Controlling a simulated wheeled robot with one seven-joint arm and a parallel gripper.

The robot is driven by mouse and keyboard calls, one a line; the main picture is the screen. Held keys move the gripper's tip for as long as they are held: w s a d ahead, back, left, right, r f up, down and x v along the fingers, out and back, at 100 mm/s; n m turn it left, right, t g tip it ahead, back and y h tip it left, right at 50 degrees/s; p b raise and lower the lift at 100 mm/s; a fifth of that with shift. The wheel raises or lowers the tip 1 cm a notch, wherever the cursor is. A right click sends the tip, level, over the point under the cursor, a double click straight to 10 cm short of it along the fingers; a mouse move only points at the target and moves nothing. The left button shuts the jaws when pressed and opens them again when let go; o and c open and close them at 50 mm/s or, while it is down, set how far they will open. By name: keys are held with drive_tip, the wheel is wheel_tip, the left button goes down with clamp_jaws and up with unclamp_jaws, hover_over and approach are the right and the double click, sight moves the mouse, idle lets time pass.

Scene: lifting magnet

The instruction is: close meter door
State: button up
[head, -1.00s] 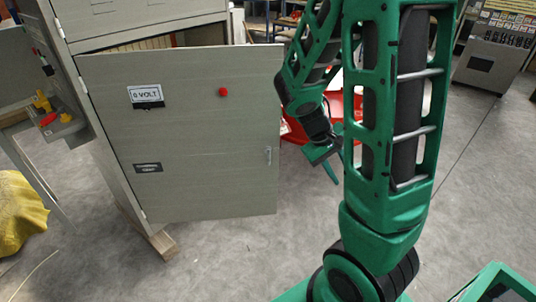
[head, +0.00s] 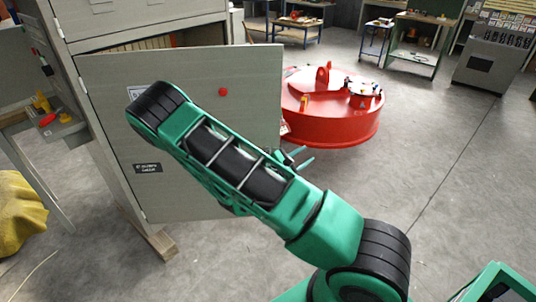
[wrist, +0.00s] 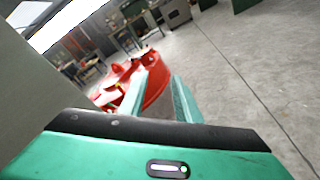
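The meter door (head: 215,130) is a grey panel with a red button, swung open from the grey cabinet (head: 140,22) and hinged on its left side. My green arm crosses in front of the door and hides its middle and its handle. My gripper (head: 308,160) pokes out just right of the door's free edge, partly behind my arm. In the wrist view, the two fingers of my gripper (wrist: 160,95) are apart with nothing between them. A grey surface that may be the door (wrist: 25,85) fills the left edge there.
A red round lifting magnet (head: 335,120) sits on the floor right of the door; it also shows in the wrist view (wrist: 130,80). Workbenches (head: 418,45) and a grey console (head: 490,55) stand farther back. The floor at right is clear. A yellow cloth (head: 18,215) lies at far left.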

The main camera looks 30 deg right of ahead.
drive_tip(key=w+a+f+n+t+y, duration=0.1)
drive_tip(key=w+a+f+n+t, duration=0.4)
drive_tip(key=n, duration=0.3)
drive_tip(key=n+t+y, duration=0.4)
drive_tip(key=n+t, duration=0.1)
drive_tip(key=n, duration=0.2)
approach(269, 152)
drive_tip(key=w, duration=0.1)
drive_tip(key=x, duration=1)
drive_tip(key=shift+d+f, duration=0.2)
drive_tip(key=shift+f, duration=0.15)
clamp_jaws()
